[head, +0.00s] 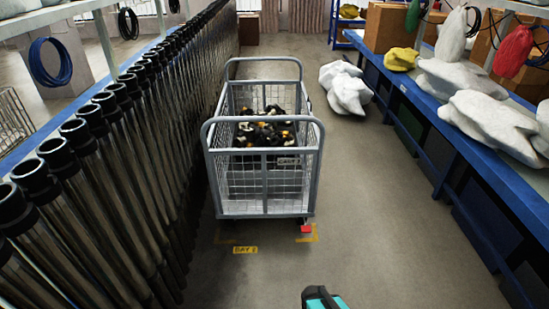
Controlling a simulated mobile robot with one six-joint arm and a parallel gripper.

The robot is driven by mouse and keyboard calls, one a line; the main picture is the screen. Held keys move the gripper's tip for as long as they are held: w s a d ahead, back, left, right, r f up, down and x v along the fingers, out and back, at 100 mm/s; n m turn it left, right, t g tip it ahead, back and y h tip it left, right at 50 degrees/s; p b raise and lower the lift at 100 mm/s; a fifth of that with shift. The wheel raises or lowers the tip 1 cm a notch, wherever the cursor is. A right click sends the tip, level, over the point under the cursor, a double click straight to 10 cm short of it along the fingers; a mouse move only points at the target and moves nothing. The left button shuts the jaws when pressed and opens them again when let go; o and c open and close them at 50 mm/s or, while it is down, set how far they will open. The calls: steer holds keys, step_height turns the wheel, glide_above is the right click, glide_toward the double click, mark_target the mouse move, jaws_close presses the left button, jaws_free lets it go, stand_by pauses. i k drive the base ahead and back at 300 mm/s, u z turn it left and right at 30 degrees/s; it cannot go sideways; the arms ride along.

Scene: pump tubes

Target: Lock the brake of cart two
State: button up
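A grey wire-mesh cart (264,209) stands on the floor in the middle of the head view, with a small label (289,162) that seems to read CART 2. Dark parts with orange bits (265,133) lie inside its basket. A red brake pedal (306,229) sticks out low at the cart's near right corner; I cannot tell whether it is up or down. My gripper (324,292), teal and black, shows only in part at the bottom edge, nearer than the cart and apart from it. Its fingertips are not clear.
Yellow floor marks and a BAY 2 sign (245,250) lie at the cart's near end. A long row of dark tubes (105,150) lines the left. A blue bench (440,125) with white sacks runs along the right. A white sack (345,88) lies beyond the cart. The floor right of the cart is clear.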

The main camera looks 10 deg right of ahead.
mark_target(304, 229)
steer(key=u, duration=0.1)
steer(key=i, duration=0.95)
steer(key=z, duration=0.05)
